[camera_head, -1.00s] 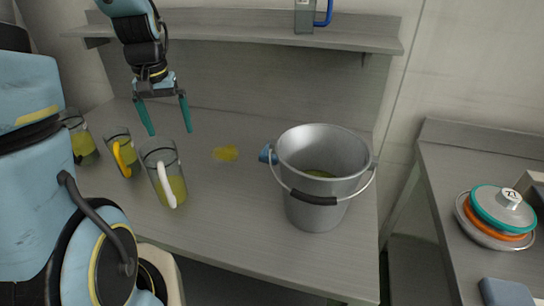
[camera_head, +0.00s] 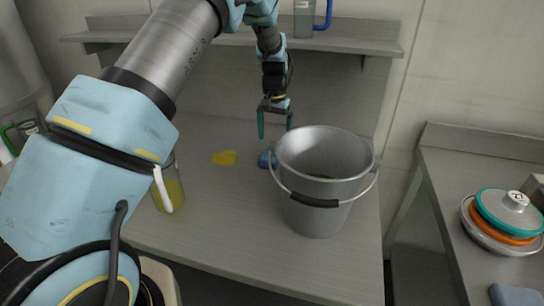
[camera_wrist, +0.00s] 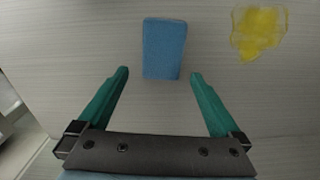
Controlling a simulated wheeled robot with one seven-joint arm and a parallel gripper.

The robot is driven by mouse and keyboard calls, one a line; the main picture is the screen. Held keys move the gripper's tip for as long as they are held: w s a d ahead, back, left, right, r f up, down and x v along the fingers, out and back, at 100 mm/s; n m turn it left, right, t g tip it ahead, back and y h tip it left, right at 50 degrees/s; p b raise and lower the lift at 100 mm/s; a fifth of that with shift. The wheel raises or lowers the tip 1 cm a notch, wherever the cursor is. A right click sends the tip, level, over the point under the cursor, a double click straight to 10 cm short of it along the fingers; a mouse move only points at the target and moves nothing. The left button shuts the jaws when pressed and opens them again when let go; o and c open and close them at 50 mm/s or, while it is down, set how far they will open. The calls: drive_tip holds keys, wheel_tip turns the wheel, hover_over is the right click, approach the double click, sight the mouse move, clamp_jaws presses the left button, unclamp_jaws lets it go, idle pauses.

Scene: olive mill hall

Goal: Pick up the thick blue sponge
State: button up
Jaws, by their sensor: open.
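The blue sponge (camera_head: 265,160) lies on the grey table close behind and left of the metal bucket, which partly hides it in the head view. The wrist view shows the whole blue block (camera_wrist: 165,48) lying flat, a little ahead of the fingertips and roughly in line with the gap between them. My gripper (camera_head: 276,134) is open and empty, its green fingers pointing down above the sponge. The fingers (camera_wrist: 159,73) are spread wider than the sponge in the wrist view and do not appear to touch it.
The metal bucket (camera_head: 315,210) stands close to the sponge, with yellowish contents. A yellow spill (camera_head: 224,158) lies left of the sponge. A glass jug (camera_head: 172,192) stands left, partly behind my arm. A flat blue-grey piece (camera_head: 514,296) and stacked lids (camera_head: 506,212) are on the right bench.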

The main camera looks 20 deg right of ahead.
sight(274, 151)
drive_tip(key=shift+w+a+f+p, duration=0.1)
drive_tip(key=shift+f+p, duration=0.6)
drive_tip(key=shift+f, duration=0.75)
drive_tip(key=shift+w+f+p, duration=0.1)
drive_tip(key=shift+f+p, duration=0.55)
drive_tip(key=shift+f, duration=0.8)
drive_tip(key=shift+c, duration=0.4)
drive_tip(key=c, duration=1.1)
wheel_tip(274, 151, up, 10)
drive_tip(key=b, duration=0.3)
drive_tip(key=shift+s, duration=0.1)
